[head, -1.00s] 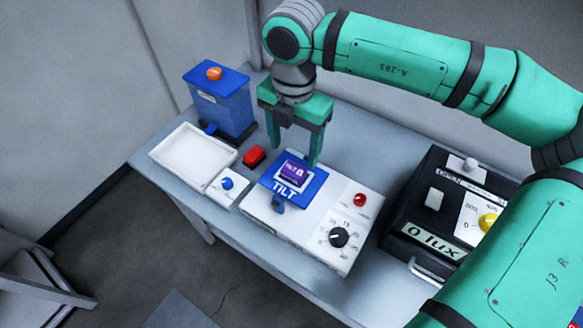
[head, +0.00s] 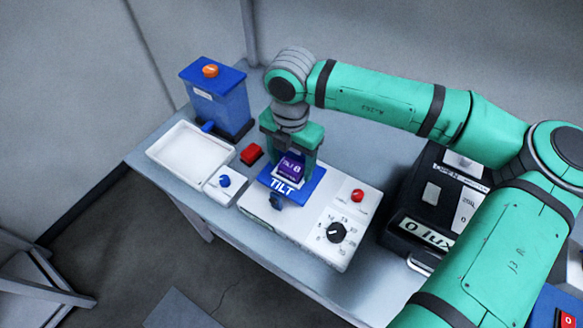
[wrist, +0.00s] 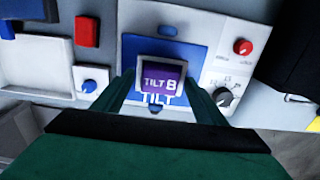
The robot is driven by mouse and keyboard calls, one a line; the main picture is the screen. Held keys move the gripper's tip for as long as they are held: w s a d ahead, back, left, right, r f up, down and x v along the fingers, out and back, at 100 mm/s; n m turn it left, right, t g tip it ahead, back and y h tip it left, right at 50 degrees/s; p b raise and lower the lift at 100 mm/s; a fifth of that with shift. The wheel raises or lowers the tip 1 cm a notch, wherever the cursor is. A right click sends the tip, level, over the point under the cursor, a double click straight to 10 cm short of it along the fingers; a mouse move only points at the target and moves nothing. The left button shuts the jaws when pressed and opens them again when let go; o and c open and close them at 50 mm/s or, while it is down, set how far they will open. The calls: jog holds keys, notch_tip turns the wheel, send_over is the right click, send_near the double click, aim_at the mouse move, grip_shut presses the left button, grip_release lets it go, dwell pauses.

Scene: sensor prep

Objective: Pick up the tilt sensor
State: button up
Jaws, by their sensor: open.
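The tilt sensor (head: 291,168) is a small purple block with a pale rim, marked "TILT B" in the wrist view (wrist: 160,80). It sits on the blue TILT plate (head: 283,187) of a white device (head: 310,225). My gripper (head: 291,160) is lowered over it, with green fingers. In the wrist view the open fingers (wrist: 158,92) stand to the left and right of the sensor. I cannot tell whether either finger touches it.
A white tray (head: 160,152), a red block (head: 251,154) and a blue container (head: 222,105) stand to the left. A black lux box (head: 415,215) stands to the right.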

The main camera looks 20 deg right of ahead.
aim_at(292, 165)
jog(key=shift+c, duration=0.3)
jog(key=c, duration=1.1)
jog(key=shift+c, duration=0.2)
jog(key=shift+r, duration=0.1)
jog(key=shift+r, duration=0.45)
notch_tip(292, 165, up, 2)
jog(key=shift+r, duration=0.1)
jog(key=s+a+r, duration=0.2)
jog(key=s+r, duration=0.7)
jog(key=s, duration=0.5)
jog(key=shift+r, duration=0.4)
